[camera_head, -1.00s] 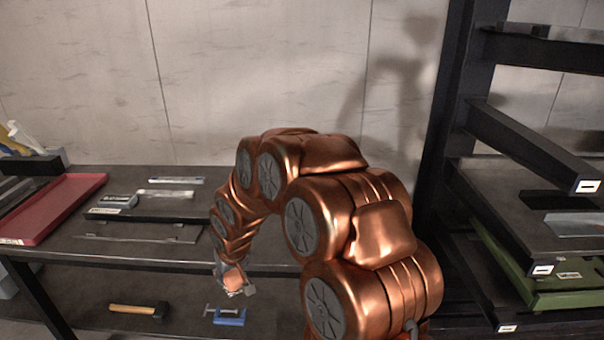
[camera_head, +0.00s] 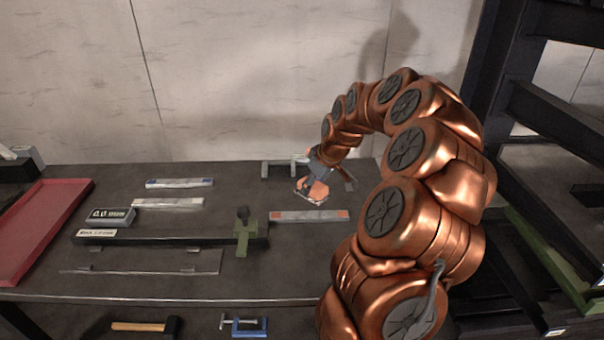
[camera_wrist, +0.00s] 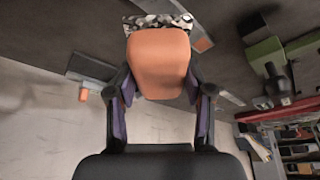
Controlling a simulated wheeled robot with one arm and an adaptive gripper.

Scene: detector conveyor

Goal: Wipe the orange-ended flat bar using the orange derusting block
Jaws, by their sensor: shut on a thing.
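The flat bar (camera_head: 308,216) with orange ends lies on the dark bench, left of my arm. The orange derusting block (camera_head: 317,190) is in my gripper (camera_head: 313,180), just behind the bar in the head view. I cannot tell whether the block touches the bar or the bench. In the wrist view my gripper (camera_wrist: 160,85) is shut on the block (camera_wrist: 159,58), with one dark finger on each side. The block has a speckled edge at its far end. It hides part of what lies beyond it, where an orange patch shows beside its upper right.
A blue-ended bar (camera_head: 180,183) and a plain bar (camera_head: 168,203) lie to the left. A red tray (camera_head: 32,232) is at far left, a dark rack (camera_head: 560,110) at right.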

